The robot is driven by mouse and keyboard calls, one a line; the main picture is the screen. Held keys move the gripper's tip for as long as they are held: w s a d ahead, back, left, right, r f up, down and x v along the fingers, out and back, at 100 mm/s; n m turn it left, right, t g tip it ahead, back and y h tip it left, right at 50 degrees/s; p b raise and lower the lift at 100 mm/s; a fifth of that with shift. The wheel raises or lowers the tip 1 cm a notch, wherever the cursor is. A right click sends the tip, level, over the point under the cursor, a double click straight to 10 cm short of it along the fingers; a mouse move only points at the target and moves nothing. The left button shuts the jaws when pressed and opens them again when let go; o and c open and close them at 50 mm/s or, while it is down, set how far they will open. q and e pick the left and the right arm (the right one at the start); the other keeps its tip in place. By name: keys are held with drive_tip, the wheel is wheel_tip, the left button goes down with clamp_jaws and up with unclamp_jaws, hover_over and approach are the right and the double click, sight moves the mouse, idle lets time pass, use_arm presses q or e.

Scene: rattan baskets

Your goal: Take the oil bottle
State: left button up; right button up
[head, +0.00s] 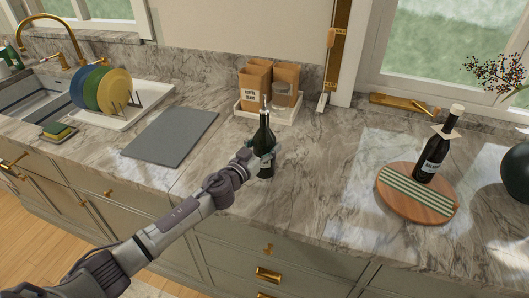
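A dark green oil bottle (264,136) with a thin metal pourer stands upright near the middle of the countertop (311,182). My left gripper (263,158) is at the bottle's lower body, reaching it from the front left. Its fingers show at both sides of the bottle, and the bottle hides part of them. I cannot tell whether they press on the glass. The bottle's base seems to be on or very close to the counter. My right gripper is not in view.
A white tray (246,108) with brown paper bags (255,80) stands behind the bottle. A grey board (172,138) and a plate rack (118,118) are at left. At right, a wine bottle (434,153) stands on a round wooden board (404,205). The counter right of the oil bottle is clear.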

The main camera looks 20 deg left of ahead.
use_arm(q)
clamp_jaws()
drive_tip(key=shift+r, duration=0.15)
drive_tip(key=shift+r, duration=0.15)
